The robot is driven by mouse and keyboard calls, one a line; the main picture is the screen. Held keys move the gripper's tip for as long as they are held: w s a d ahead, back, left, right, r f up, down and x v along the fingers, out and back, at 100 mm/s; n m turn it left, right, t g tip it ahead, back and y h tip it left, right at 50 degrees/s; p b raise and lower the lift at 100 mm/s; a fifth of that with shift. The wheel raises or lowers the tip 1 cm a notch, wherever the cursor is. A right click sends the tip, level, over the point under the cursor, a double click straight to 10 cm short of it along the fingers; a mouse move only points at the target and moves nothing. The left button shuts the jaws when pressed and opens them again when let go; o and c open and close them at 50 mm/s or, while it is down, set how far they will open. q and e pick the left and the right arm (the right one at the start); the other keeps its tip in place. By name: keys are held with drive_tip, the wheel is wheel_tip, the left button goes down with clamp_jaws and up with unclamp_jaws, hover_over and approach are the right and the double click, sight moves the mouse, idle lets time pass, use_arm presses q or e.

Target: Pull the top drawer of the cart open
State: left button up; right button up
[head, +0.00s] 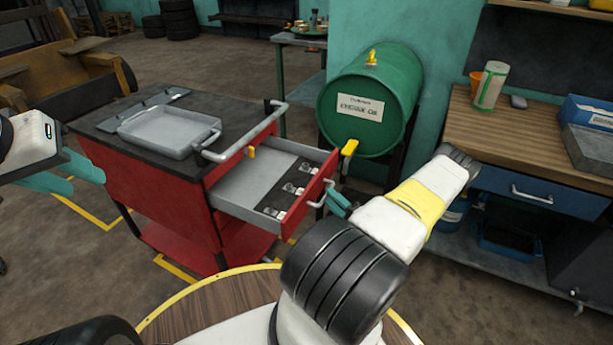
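The red cart (150,200) with a dark top stands at left centre. Its top drawer (240,190) is pulled well out toward the right. Its grey inside shows, with several small metal parts on a dark strip along the front. The drawer's handle (319,197) is on its red front. My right gripper (336,200) has its teal fingers at this handle. My wrist and the angle partly hide them, so I cannot tell whether they close on it. My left gripper (88,184) is at the left edge, in front of the cart's left side, with its fingers apart and empty.
A grey tray (170,133) sits on the cart top, beside a push bar (245,135). A green drum (370,100) stands behind the drawer. A wooden workbench (540,130) fills the right side. A round wooden table (220,305) is in front.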

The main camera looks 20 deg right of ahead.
drive_tip(key=v, duration=0.5)
drive_tip(key=shift+s, duration=0.1)
idle(0.3)
